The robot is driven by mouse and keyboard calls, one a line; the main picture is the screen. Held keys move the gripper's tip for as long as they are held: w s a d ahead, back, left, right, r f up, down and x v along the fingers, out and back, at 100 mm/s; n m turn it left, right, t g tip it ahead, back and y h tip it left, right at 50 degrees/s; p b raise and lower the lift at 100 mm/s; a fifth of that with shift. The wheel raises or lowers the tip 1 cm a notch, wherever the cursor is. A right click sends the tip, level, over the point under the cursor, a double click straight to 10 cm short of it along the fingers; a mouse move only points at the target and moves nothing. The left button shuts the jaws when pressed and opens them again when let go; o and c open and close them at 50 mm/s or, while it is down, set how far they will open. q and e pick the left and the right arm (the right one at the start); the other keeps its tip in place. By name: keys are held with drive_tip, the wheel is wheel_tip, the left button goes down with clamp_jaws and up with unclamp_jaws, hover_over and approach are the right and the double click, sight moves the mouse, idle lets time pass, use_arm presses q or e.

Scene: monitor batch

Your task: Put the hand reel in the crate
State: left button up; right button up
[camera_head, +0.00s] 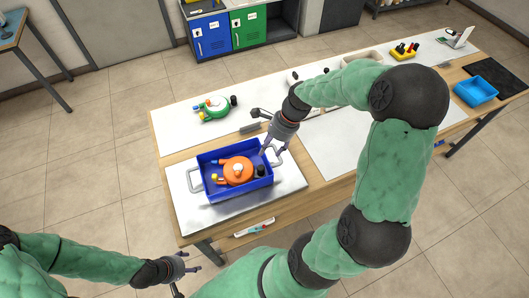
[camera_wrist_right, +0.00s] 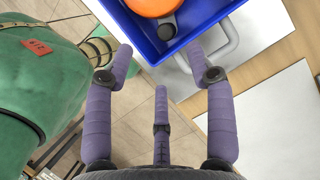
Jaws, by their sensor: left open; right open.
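An orange hand reel (camera_head: 237,171) with a dark knob lies inside the blue crate (camera_head: 206,188), which stands on a metal plate. The right wrist view also shows part of the orange reel (camera_wrist_right: 153,6) and a corner of the crate (camera_wrist_right: 218,14). My right gripper (camera_head: 274,152) is open and empty at the crate's right end, by its grey handle (camera_head: 275,157). My left gripper (camera_head: 195,264) is open and empty, low in front of the table, away from the crate.
A green and white reel-like thing (camera_head: 215,107) lies on the white surface behind the crate. A white panel (camera_head: 335,145) lies to the right. A small blue tray (camera_head: 476,91) stands at the far right. A marker (camera_head: 254,228) lies at the table's front edge.

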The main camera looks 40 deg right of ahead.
drive_tip(key=shift+v, duration=1.25)
drive_tip(key=shift+f, duration=0.1)
idle(2.3)
